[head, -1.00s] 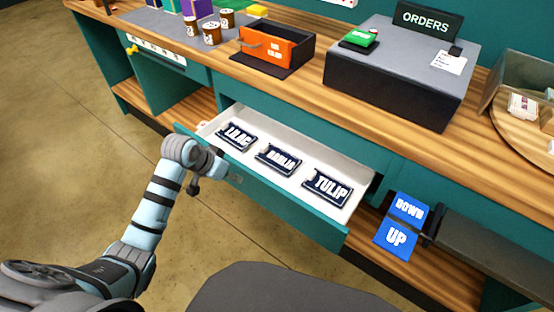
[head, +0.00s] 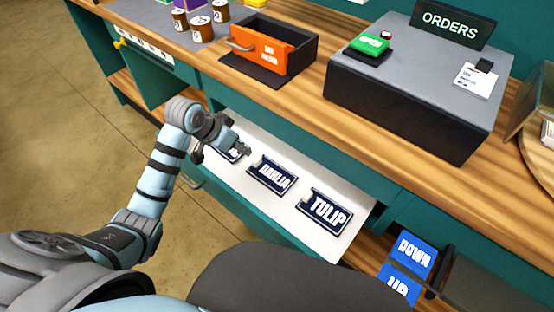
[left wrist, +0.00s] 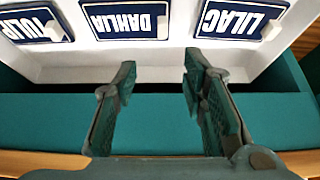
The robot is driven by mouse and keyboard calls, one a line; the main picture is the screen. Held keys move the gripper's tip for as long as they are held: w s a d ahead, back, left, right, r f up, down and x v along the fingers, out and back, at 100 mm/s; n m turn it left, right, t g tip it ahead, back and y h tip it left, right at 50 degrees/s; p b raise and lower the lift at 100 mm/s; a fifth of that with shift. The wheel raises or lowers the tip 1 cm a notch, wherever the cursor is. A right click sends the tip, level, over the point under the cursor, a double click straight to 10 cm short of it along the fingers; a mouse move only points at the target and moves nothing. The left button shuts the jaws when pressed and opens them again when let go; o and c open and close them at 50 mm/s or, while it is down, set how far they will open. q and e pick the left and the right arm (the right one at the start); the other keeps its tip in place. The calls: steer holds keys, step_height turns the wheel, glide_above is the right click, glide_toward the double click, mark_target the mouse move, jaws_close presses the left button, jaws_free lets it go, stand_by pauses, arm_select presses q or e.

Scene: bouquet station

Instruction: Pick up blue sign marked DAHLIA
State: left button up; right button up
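The dark blue DAHLIA sign (head: 271,176) lies flat in the middle of an open white drawer (head: 226,178), between the LILAC sign and the TULIP sign (head: 325,210). In the left wrist view the DAHLIA sign (left wrist: 125,20) is at the top centre, beyond my fingertips. My left gripper (head: 243,150) is over the drawer and partly covers the LILAC sign (head: 230,153), which shows clearly in the left wrist view (left wrist: 240,20). The left wrist view shows its two fingers (left wrist: 158,65) apart, with nothing between them. My right gripper is not in view.
The drawer's teal front (left wrist: 155,125) lies below the fingers in the left wrist view. The counter above holds an orange box (head: 260,48), several small cups and a grey ORDERS stand (head: 410,90). Blue DOWN and UP signs (head: 415,250) are at the lower right.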

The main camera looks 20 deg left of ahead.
arm_select(q)
step_height(320, 180, down, 2)
steer(key=w+b, duration=0.1)
steer(key=w, duration=0.1)
steer(key=b, duration=0.3)
glide_toward(256, 160)
steer(key=shift+w+d+f, duration=0.65)
steer(key=shift+w+f, duration=0.2)
steer(key=shift+f, duration=0.05)
steer(key=x, duration=0.2)
steer(key=b+x, duration=0.1)
steer(key=x, duration=0.1)
steer(key=b+x, duration=0.1)
steer(key=x, duration=0.1)
steer(key=shift+s+a+f, duration=0.2)
steer(key=shift+s+a, duration=0.05)
steer(key=shift+a, duration=0.15)
steer(key=shift+w+f+b, duration=0.1)
steer(key=shift+f+b, duration=0.1)
steer(key=shift+b, duration=0.1)
steer(key=shift+r, duration=0.1)
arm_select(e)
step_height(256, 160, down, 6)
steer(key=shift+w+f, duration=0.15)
arm_select(q)
jaws_close()
